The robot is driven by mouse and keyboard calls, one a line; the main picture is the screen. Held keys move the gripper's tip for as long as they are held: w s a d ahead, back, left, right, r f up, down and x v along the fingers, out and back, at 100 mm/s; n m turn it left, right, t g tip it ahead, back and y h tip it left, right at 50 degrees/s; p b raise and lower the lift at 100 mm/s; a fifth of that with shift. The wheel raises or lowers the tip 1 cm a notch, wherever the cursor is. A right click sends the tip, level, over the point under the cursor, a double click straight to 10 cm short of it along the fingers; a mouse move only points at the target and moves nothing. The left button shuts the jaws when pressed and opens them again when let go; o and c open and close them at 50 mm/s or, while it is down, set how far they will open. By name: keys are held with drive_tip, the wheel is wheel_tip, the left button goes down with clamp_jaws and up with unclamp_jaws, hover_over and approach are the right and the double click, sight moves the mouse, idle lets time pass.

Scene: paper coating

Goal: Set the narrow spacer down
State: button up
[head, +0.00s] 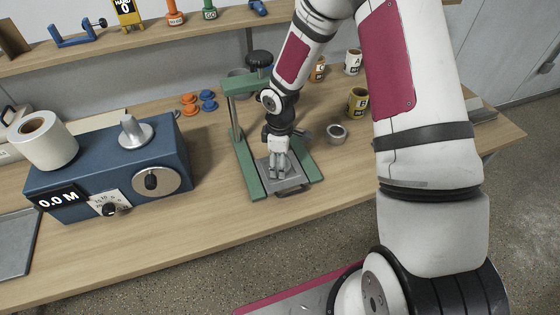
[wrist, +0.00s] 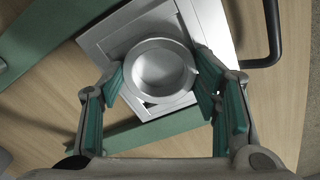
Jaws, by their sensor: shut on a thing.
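A round silver ring-shaped piece, which I take to be the narrow spacer (wrist: 160,70), sits between my gripper's green-padded fingers in the wrist view. My gripper (wrist: 162,86) is shut on its sides. In the head view my gripper (head: 279,163) points down inside the green press frame (head: 243,160), over its grey metal plate (head: 290,184). The plate (wrist: 112,42) shows beneath the spacer in the wrist view. I cannot tell whether the spacer touches the plate. In the head view the fingers hide the spacer.
A blue machine (head: 90,165) with a dial and a paper roll (head: 43,138) stand at the left. Orange and blue small parts (head: 190,104) lie behind. A round metal ring (head: 337,132) and a yellow cup marked B (head: 357,102) are to the right. The front table strip is clear.

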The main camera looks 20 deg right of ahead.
drive_tip(key=shift+s+f, duration=0.3)
drive_tip(key=shift+f, duration=0.25)
drive_tip(key=shift+c, duration=0.4)
drive_tip(key=o, duration=1.3)
drive_tip(key=shift+f, duration=0.1)
drive_tip(key=shift+w, duration=0.1)
drive_tip(key=shift+r, duration=0.2)
drive_tip(key=s+d+r+m+t+h, duration=0.1)
drive_tip(key=s+r+m, duration=0.2)
drive_tip(key=r, duration=2)
drive_tip(key=s+r+m+t, duration=0.1)
drive_tip(key=s+r+m, duration=0.2)
drive_tip(key=s+r, duration=0.2)
drive_tip(key=s+r+m+t, duration=0.2)
drive_tip(key=s+r, duration=0.3)
drive_tip(key=s, duration=0.3)
drive_tip(key=s+a+r+m+t+y, duration=0.1)
drive_tip(key=s+r+m, duration=0.3)
drive_tip(key=s+r, duration=0.1)
drive_tip(key=shift+s, duration=0.7)
